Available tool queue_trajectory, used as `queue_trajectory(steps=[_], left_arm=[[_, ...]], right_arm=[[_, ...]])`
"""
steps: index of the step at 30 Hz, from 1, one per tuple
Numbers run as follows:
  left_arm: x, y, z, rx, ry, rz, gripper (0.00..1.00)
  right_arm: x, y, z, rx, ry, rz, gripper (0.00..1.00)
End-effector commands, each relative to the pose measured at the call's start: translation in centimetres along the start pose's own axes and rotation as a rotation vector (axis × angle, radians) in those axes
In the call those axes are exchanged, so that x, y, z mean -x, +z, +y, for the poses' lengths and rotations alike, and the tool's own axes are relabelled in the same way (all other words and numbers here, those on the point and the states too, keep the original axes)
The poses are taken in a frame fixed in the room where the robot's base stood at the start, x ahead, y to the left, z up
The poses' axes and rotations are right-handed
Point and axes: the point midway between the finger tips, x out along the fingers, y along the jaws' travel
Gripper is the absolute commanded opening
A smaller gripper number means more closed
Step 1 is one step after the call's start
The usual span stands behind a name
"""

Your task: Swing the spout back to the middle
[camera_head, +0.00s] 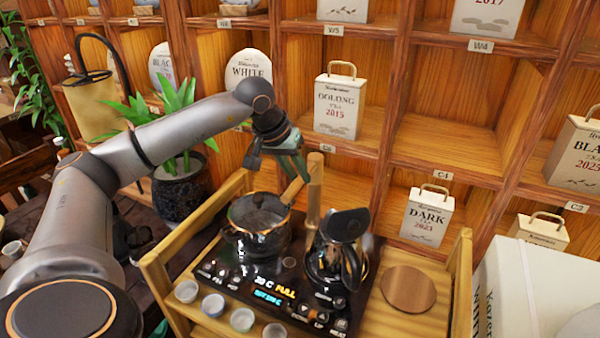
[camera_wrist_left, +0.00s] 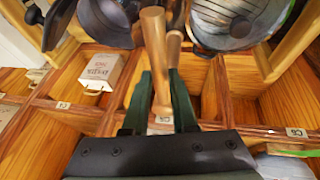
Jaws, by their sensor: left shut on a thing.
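The wooden spout (camera_head: 295,189) slants down and left from the upright wooden post (camera_head: 314,195). The dark kettle (camera_head: 335,262) stands on the right. My left gripper (camera_head: 290,160) comes down from above and is shut on the spout. In the left wrist view the spout (camera_wrist_left: 155,45) runs between the two green fingers (camera_wrist_left: 160,105), with the post (camera_wrist_left: 174,50) just behind. The fingertips are partly hidden in the head view. My right gripper is out of view.
A black heating panel (camera_head: 250,287) lies in a wooden tray (camera_head: 455,300), with several small cups (camera_head: 242,320) along the front and a round wooden coaster (camera_head: 408,288) at right. A shelf (camera_head: 440,150) of tea boxes stands close behind. A potted plant (camera_head: 180,190) stands left.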

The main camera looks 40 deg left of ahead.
Motion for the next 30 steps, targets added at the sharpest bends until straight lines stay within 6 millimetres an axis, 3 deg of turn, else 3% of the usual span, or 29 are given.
queue_trajectory(steps=[9, 10, 17, 26, 30], left_arm=[[0.1, -0.1, 0.0, 0.001, 0.000, 0.002, 0.00], [0.1, -0.1, 0.0, 0.001, 0.000, 0.002, 0.29], [0.0, 0.0, 0.0, 0.001, 0.000, 0.001, 0.55], [0.2, 0.0, 0.0, 0.001, 0.000, 0.001, 0.56], [1.8, -0.1, 0.0, 0.001, 0.000, 0.004, 0.56]], right_arm=[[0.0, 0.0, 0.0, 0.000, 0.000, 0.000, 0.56], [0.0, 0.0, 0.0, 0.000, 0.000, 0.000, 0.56], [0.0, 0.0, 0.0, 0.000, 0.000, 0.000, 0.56], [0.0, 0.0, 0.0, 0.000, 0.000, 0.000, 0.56], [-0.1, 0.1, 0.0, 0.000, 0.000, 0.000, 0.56]])
